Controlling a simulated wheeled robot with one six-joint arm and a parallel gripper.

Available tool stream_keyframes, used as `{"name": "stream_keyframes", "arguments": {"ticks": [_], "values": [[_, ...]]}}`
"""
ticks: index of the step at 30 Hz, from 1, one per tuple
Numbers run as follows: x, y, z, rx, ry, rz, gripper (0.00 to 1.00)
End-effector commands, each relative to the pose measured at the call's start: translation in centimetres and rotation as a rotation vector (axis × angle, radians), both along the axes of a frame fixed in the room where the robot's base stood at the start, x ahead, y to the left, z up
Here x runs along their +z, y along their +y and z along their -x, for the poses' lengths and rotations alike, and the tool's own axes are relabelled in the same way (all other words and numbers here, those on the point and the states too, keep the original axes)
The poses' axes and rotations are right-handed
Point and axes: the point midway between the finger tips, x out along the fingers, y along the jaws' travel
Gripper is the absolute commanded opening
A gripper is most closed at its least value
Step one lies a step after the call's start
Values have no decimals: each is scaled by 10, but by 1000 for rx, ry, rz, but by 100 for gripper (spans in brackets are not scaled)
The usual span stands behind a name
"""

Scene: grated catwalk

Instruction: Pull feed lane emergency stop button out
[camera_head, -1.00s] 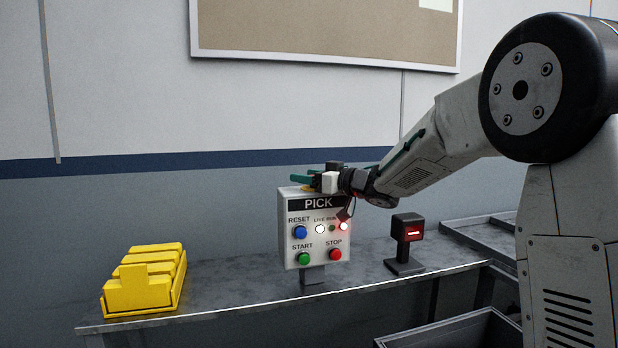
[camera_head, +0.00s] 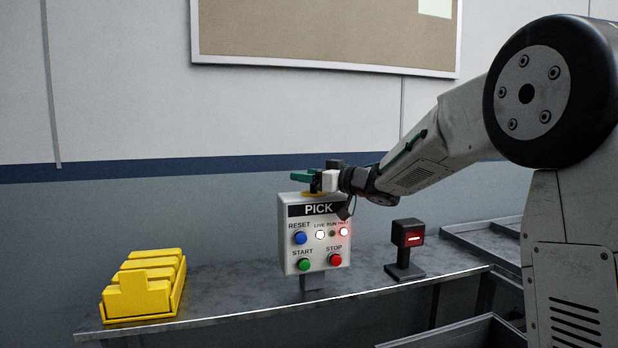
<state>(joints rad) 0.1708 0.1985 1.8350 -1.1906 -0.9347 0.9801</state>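The control box (camera_head: 289,246) marked PICK stands on a short post on the bench. Its front has a blue RESET, a green START (camera_head: 304,265) and a red STOP (camera_head: 334,260) button, with a white LIVE lamp and a red lamp lit and a dark RUN lamp between. A yellow ring (camera_head: 312,194) shows on top of the box. My gripper (camera_head: 312,182), with green fingers, is just above this ring, reaching in from the right. No emergency stop head is visible; my fingers cover that spot. Whether they are shut on anything cannot be told.
Yellow bins (camera_head: 146,285) stand at the bench's left end. A small black device with a red display (camera_head: 408,234) stands right of the box. A grey tray (camera_head: 470,236) lies at the right, and a dark open container (camera_head: 455,334) is below the bench front.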

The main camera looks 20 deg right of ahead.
Motion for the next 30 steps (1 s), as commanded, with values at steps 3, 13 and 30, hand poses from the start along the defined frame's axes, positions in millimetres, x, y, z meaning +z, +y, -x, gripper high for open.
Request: {"name": "stream_keyframes", "arguments": {"ticks": [3,13,30], "values": [[0,-1,1,0,1,1,58],[0,-31,38,-3,-1,1,58],[0,-49,61,0,0,0,58]]}}
